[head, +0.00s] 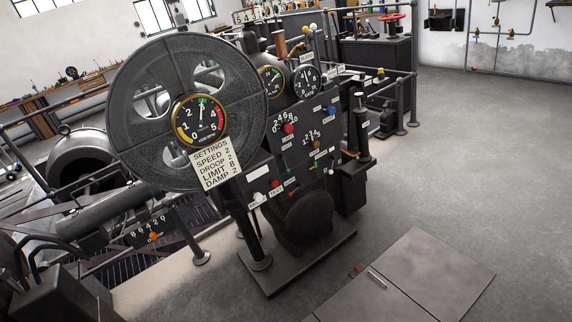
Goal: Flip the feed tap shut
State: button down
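I cannot tell for sure which part is the feed tap. Small brass-coloured fittings (505,32) sit on thin pipes on the far white wall at the top right, too small to read their position. A red handwheel (391,18) stands on a dark cabinet in front of that wall. A dark control panel (322,130) in the middle carries several coloured knobs, among them a red knob (289,128) and a white knob (259,197). My gripper does not show in this view.
A big spoked flywheel (130,125) with a gauge (199,120) and a settings card (216,163) stands left of the panel. Railings (180,238) edge a grated pit at the lower left. A floor hatch (430,275) lies at the lower right. Grey floor (490,160) is clear on the right.

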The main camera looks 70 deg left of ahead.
aim_at(282, 157)
jog(key=u, duration=1.85)
jog(key=i, duration=0.55)
